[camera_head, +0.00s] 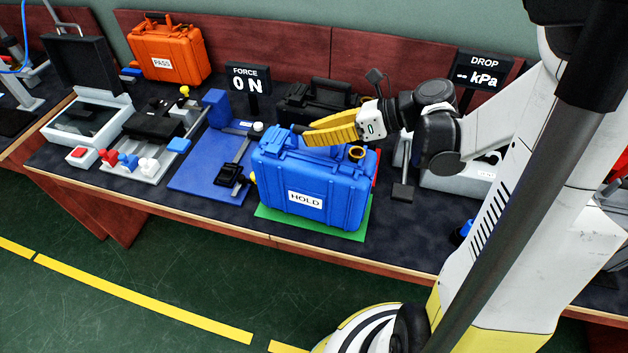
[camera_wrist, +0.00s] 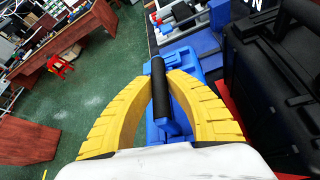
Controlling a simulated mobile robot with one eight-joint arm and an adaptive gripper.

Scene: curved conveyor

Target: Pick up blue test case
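The blue test case (camera_head: 315,187), with a white HOLD label, stands upright on a green mat (camera_head: 266,214) near the table's front edge. My gripper (camera_head: 303,134) reaches in from the right, over the case's top, with its yellow fingers pointing left. In the wrist view, the fingers of my gripper (camera_wrist: 162,80) curve in on both sides of the case's black handle (camera_wrist: 160,95), with their tips against it. The blue case body (camera_wrist: 181,60) shows behind them. The handle is mostly hidden by the fingers in the head view.
A black case (camera_head: 318,95) stands just behind the blue case. A blue plate fixture (camera_head: 208,172) is close on the left, and a grey stand (camera_head: 402,192) on the right. An orange PASS case (camera_head: 168,52) and FORCE display (camera_head: 248,80) stand farther back.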

